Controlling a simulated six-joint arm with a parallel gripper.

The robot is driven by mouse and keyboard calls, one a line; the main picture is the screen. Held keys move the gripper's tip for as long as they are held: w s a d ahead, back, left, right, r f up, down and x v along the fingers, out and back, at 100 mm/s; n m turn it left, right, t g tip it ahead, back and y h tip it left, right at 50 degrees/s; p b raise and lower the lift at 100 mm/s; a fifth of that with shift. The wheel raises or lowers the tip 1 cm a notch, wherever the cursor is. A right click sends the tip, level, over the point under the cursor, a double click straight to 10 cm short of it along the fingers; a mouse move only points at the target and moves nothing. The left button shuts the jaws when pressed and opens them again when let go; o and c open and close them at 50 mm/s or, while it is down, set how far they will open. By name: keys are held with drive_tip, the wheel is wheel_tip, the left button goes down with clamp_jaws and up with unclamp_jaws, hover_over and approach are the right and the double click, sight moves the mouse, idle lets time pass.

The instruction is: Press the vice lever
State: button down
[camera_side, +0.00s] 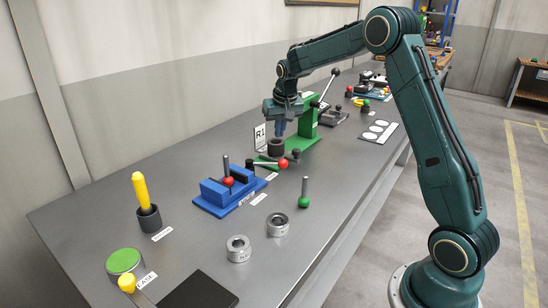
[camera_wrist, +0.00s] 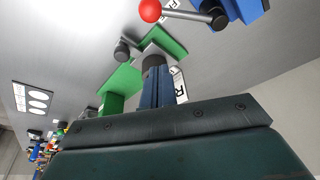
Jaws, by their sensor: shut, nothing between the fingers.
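The blue vice (camera_side: 228,194) sits on the grey table in the middle of the side view, with a dark jaw. A grey lever with a red ball end (camera_side: 283,164) stands out to the right at its far end. A second red ball (camera_side: 228,181) is at the vice's near side, by an upright rod. In the wrist view the lever's red ball (camera_wrist: 150,10) and part of the blue vice (camera_wrist: 245,8) are at the top edge. My gripper (camera_side: 280,134) is shut and empty, pointing down just above a dark cylinder (camera_side: 276,148), apart from the lever.
A green press stand (camera_side: 303,122) stands right beside my gripper. A green-ended pin (camera_side: 304,195), two metal rings (camera_side: 238,249), a yellow-handled tool in a dark cup (camera_side: 149,217) and a green-topped can (camera_side: 124,262) stand nearer.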

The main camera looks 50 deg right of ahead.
sight(281, 164)
drive_tip(key=shift+f, duration=0.1)
drive_tip(key=x, duration=1)
drive_tip(key=shift+s+a+r, duration=0.25)
drive_tip(key=shift+s+a, duration=0.3)
drive_tip(key=shift+s, duration=0.25)
drive_tip(key=shift+s+a+r, duration=0.25)
drive_tip(key=shift+s+a, duration=0.3)
drive_tip(key=shift+s, duration=0.3)
drive_tip(key=shift+s+a, duration=0.1)
drive_tip(key=shift+s+a+m+g+h, duration=0.25)
drive_tip(key=shift+s+a+m, duration=0.25)
drive_tip(key=shift+a+m, duration=0.4)
drive_tip(key=shift+s+a+m+g+h, duration=0.25)
drive_tip(key=shift+s+a+m, duration=0.35)
drive_tip(key=shift+m, duration=0.6)
drive_tip(key=a+m, duration=0.2)
drive_tip(key=shift+s+a+m+g, duration=0.1)
drive_tip(key=shift+s+m+g, duration=0.2)
drive_tip(key=shift+m+g, duration=0.1)
drive_tip(key=a+m, duration=0.2)
drive_tip(key=shift+s+a+m+g+h, duration=0.1)
drive_tip(key=shift+a+m+g+h, duration=0.05)
drive_tip(key=shift+m+g+h, duration=0.15)
drive_tip(key=a+m, duration=0.1)
drive_tip(key=a+m+g, duration=0.1)
drive_tip(key=m, duration=0.1)
drive_tip(key=shift+w+a, duration=0.2)
drive_tip(key=shift+a, duration=0.15)
drive_tip(key=shift+w+a, duration=0.25)
drive_tip(key=shift+a, duration=0.4)
